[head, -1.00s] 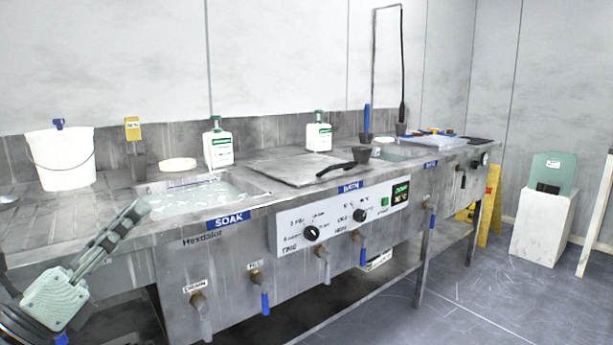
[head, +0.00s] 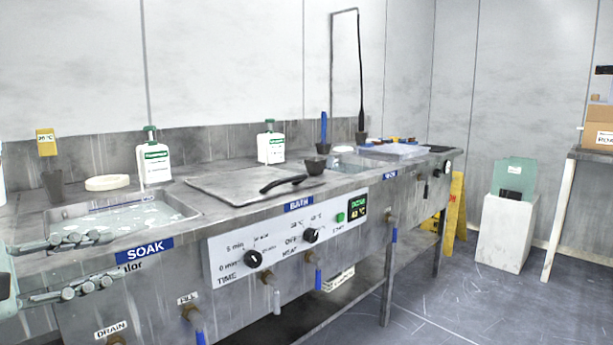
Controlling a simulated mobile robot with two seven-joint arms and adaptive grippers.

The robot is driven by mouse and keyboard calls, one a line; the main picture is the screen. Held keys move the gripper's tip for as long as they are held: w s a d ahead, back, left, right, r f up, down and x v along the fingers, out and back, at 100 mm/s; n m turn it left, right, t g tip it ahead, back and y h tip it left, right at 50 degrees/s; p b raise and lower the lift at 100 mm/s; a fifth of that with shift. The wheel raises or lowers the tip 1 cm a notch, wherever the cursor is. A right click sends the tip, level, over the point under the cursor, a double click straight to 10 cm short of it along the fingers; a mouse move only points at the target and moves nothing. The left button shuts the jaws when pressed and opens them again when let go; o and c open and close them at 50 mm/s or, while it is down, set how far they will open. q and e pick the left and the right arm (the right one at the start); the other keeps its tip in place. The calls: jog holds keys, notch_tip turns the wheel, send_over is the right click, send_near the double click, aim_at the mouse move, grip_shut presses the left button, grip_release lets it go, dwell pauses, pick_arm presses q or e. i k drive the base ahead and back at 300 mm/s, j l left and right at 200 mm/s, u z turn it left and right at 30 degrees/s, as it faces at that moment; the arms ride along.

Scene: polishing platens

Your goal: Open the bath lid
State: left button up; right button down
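The bath lid (head: 232,184) is a flat grey metal plate lying on the counter above the BATH label (head: 298,203). A black handle (head: 283,184) sits near its front right part, and the lid looks closed. My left gripper (head: 108,262) is at the lower left, in front of the soak basin, with its two fingers spread wide apart and nothing between them. It is well to the left of the lid and does not touch it. My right gripper is not in view.
The soak basin (head: 60,227) with water lies left of the lid. White bottles with green caps (head: 154,162) (head: 270,147) stand behind. Knobs and a display (head: 357,205) are on the front panel. Taps stick out below.

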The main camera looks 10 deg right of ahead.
aim_at(239, 186)
jog(key=i+l, duration=1.25)
jog(key=l, duration=0.2)
